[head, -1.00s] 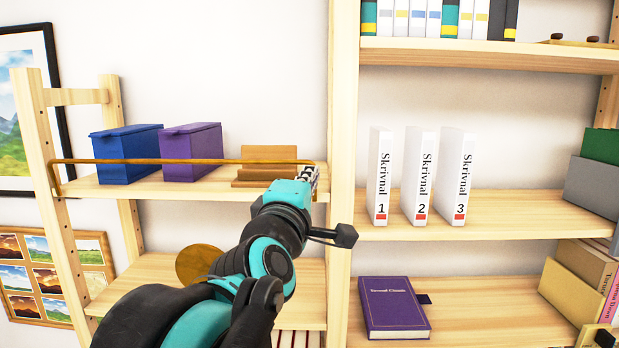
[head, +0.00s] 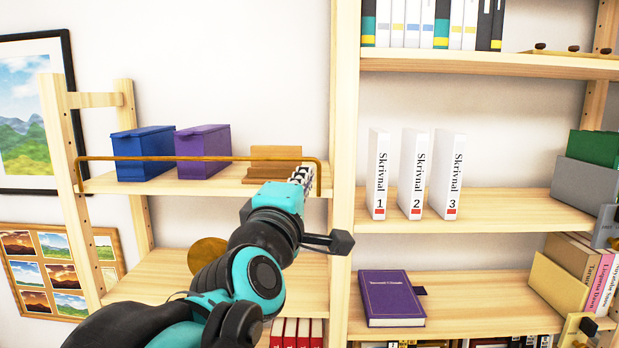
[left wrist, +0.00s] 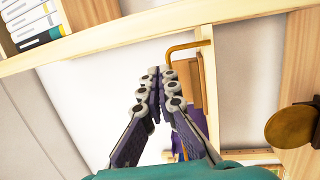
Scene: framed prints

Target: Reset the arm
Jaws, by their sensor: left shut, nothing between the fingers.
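My left arm comes in from the lower left in the head view. I do not make out my right gripper in either view.
A blue box (head: 142,152), a purple box (head: 203,152) and a wooden stand (head: 272,162) are on the left shelf. Three white binders (head: 412,174) stand on the right shelf, above a purple book (head: 392,298). A wooden upright (head: 343,120) is close to my gripper.

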